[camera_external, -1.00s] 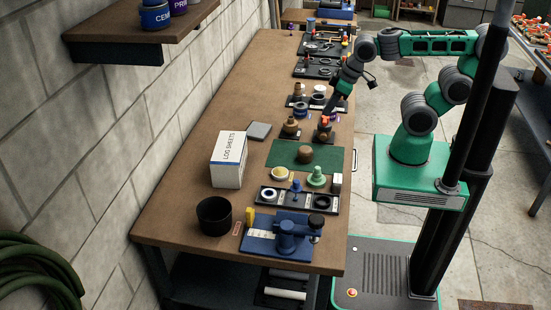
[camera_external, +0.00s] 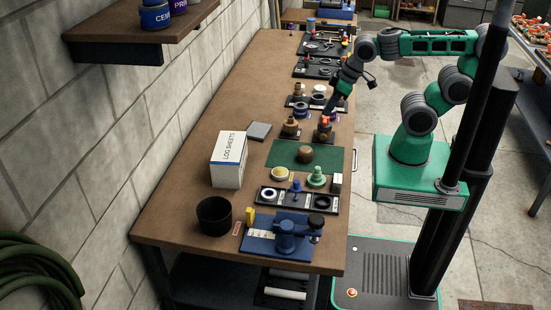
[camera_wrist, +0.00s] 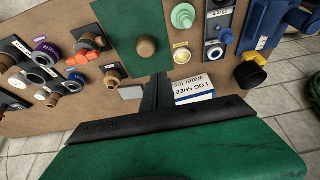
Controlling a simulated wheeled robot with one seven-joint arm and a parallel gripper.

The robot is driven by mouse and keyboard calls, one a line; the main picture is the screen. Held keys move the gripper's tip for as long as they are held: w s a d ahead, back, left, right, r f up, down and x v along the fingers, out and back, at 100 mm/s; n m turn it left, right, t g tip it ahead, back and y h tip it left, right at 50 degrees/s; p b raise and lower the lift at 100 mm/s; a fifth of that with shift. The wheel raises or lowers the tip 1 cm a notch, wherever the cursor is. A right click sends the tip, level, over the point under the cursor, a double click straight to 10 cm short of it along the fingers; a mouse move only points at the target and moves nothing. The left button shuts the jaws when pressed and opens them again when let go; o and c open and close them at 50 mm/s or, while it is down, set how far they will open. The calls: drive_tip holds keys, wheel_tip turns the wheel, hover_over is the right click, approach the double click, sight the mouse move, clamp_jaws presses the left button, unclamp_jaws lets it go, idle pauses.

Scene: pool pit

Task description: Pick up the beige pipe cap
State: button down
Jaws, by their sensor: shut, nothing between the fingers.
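A tan-brown round cap, the closest match to the beige pipe cap (camera_external: 305,154), sits on a green mat (camera_external: 283,150) on the workbench. In the wrist view the cap (camera_wrist: 146,46) lies on the mat above my fingers. My gripper (camera_external: 328,114) is over the right side of the bench, beyond the mat, apart from the cap. In the wrist view my gripper (camera_wrist: 157,78) shows as dark fingers together, with nothing held. Its tips are hard to make out in the external view.
A pale green stepped fitting (camera_external: 316,177) and a yellow-topped disc (camera_external: 280,173) stand near the mat. Brass fittings (camera_external: 291,127) stand beyond it. A log sheets box (camera_external: 228,160), black cup (camera_external: 214,215) and blue vise (camera_external: 285,237) occupy the near bench. The bench's left strip is mostly clear.

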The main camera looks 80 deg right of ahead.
drive_tip(key=c, duration=2.2)
unclamp_jaws()
drive_tip(key=shift+c, duration=2.3)
unclamp_jaws()
